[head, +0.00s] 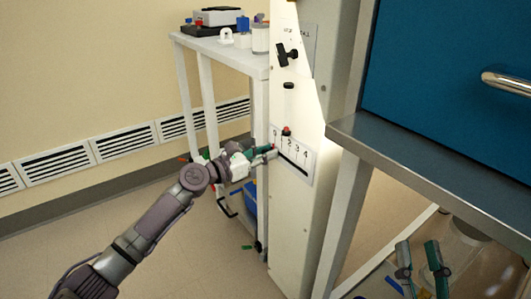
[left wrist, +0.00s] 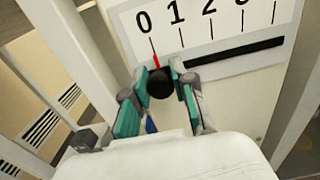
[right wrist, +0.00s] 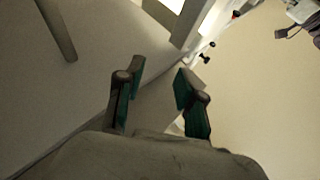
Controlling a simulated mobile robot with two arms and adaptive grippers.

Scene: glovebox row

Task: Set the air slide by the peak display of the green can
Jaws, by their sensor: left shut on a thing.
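The air slide's white scale plate (head: 297,160) is on the pale upright panel; its digits and dark slot also show in the left wrist view (left wrist: 229,57). The round black slide knob (left wrist: 160,83) has a red pointer (left wrist: 155,55) at about the 0 mark, the left end of the scale. My left gripper (head: 270,152) is at this end of the plate, its green-padded fingers shut on the knob. My right gripper (head: 421,267) is low at the right of the head view; the right wrist view (right wrist: 155,90) shows its fingers apart and empty. I make out neither green can nor peak display.
Above the plate are a small red-topped part (head: 286,131) and a black handle (head: 287,55). A white cart (head: 205,45) with items stands behind my left arm. A grey ledge (head: 430,165) under a blue cabinet front (head: 450,70) juts out at right.

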